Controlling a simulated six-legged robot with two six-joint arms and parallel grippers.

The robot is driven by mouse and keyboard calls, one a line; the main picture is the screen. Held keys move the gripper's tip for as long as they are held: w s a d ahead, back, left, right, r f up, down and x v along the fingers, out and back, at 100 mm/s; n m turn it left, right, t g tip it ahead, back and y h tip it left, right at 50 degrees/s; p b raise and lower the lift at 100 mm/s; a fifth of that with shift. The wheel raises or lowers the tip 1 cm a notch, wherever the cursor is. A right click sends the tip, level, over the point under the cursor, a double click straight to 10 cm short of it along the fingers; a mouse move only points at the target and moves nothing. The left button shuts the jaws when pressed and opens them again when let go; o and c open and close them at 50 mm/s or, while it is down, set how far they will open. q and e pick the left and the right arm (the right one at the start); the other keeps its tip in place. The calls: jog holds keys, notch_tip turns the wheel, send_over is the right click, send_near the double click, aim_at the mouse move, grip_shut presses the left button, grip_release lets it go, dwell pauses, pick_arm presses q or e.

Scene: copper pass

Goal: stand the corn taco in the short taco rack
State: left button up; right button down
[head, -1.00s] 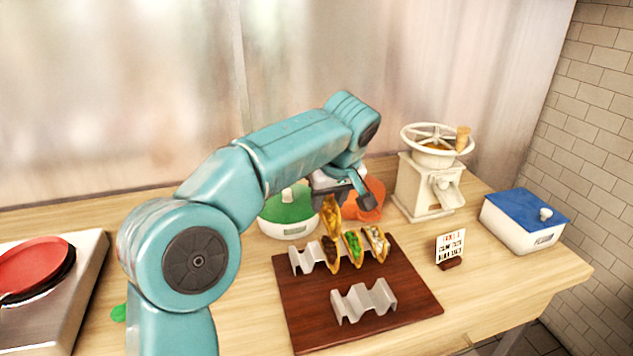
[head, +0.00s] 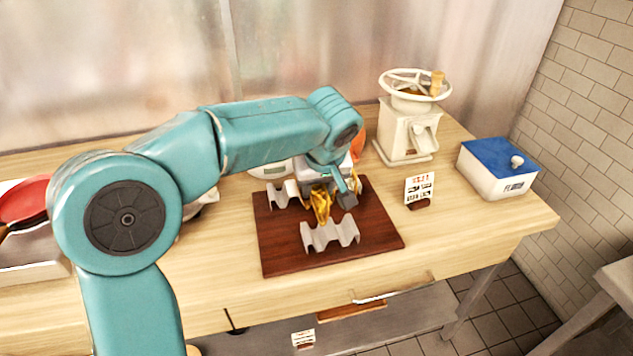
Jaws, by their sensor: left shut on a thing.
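My left gripper (head: 333,188) is shut on the yellow corn taco (head: 321,206), which hangs below it. The taco is just behind the short taco rack (head: 330,238) and overlaps its back edge in the picture; I cannot tell whether they touch. The short rack is a grey wavy metal holder with no taco seen in its slots, at the front of the dark red-brown board (head: 283,254). A longer grey rack (head: 283,196) stands behind on the same board, mostly hidden by my gripper, as are the tacos seen in it before. My right gripper is not in view.
A small sign (head: 419,189) stands right of the board. A white grinder (head: 408,130) and a white box with a blue lid (head: 498,168) stand farther right. A red pan (head: 24,198) is at the far left. The counter's right front is clear.

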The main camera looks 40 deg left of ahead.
pick_arm(q)
jog(key=shift+a+f+b, duration=0.25)
jog(key=shift+f+b, duration=0.15)
jog(key=shift+f, duration=0.3)
jog(key=shift+d+f+b, duration=0.1)
jog(key=shift+f+b, duration=0.4)
jog(key=shift+f, duration=0.1)
notch_tip(320, 180, down, 2)
jog(key=shift+f+b, duration=0.1)
jog(key=shift+b, duration=0.6)
jog(key=shift+f+b, duration=0.55)
jog(key=shift+f, duration=0.05)
jog(key=shift+f+b, duration=1.65)
jog(key=o, duration=1.1)
jog(key=shift+o, duration=0.2)
